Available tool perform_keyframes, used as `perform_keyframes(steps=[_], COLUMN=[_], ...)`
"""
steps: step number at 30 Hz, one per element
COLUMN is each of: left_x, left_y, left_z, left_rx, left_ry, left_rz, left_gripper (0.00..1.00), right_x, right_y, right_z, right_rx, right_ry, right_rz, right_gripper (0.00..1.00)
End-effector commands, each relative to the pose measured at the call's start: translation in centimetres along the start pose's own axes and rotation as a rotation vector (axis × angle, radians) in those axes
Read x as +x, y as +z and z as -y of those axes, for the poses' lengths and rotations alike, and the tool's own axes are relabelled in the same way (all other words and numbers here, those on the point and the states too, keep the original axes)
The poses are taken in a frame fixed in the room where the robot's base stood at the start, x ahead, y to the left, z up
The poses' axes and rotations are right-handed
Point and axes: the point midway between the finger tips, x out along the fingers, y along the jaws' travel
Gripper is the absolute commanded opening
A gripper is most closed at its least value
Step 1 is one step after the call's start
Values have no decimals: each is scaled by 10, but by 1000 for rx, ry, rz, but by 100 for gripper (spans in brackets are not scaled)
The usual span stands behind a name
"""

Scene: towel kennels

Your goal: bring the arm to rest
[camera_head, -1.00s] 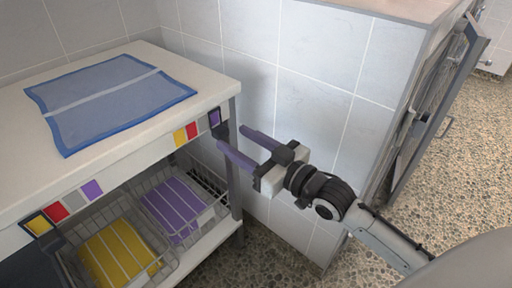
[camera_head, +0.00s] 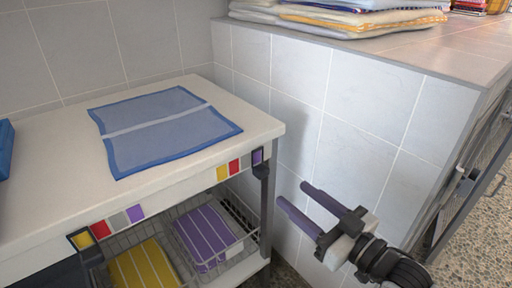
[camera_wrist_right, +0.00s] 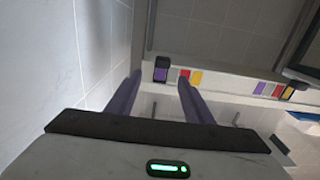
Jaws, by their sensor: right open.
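My right gripper (camera_head: 299,206) is open and empty. Its two purple fingers point left toward the front right corner of the white table, apart from it, in front of the tiled wall. In the right wrist view the fingers (camera_wrist_right: 159,88) stand apart with nothing between them, and the colour tags on the table edge show beyond. My left gripper is not in view.
A blue towel (camera_head: 165,128) lies flat on the white table (camera_head: 50,180). Below, wire baskets hold a yellow towel (camera_head: 143,266) and a purple towel (camera_head: 205,238). Folded towels (camera_head: 340,16) lie on the tiled ledge (camera_head: 455,52). A metal-framed door (camera_head: 462,190) stands at the right.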

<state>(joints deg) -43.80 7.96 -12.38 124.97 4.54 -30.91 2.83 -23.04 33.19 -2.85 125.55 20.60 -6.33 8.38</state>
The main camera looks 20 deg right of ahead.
Motion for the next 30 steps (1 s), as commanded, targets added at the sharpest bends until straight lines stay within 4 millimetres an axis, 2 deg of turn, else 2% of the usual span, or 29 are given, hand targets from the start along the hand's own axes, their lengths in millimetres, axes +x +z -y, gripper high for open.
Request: perform_keyframes(steps=[2, 5, 8, 12, 15, 20, 21, 30], left_x=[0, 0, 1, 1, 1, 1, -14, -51], left_y=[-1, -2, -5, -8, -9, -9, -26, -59], left_z=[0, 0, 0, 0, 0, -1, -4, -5], left_rx=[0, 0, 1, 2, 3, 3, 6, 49], left_ry=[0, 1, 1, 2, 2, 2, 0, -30], left_rz=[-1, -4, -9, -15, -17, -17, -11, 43], left_gripper=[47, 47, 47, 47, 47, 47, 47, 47], right_x=[0, -4, -17, -52, -81, -130, -126, -130], right_y=[1, 17, 57, 130, 173, 224, 200, 146], right_z=[0, 6, 22, 63, 95, 150, 143, 135], right_rx=[1, 15, 51, 117, 159, 225, 204, 155], right_ry=[1, 8, 26, 54, 67, 75, 76, 81], right_rz=[3, 41, 138, 346, 490, 705, 699, 744], right_gripper=[47, 47, 47, 47, 47, 47, 47, 47])
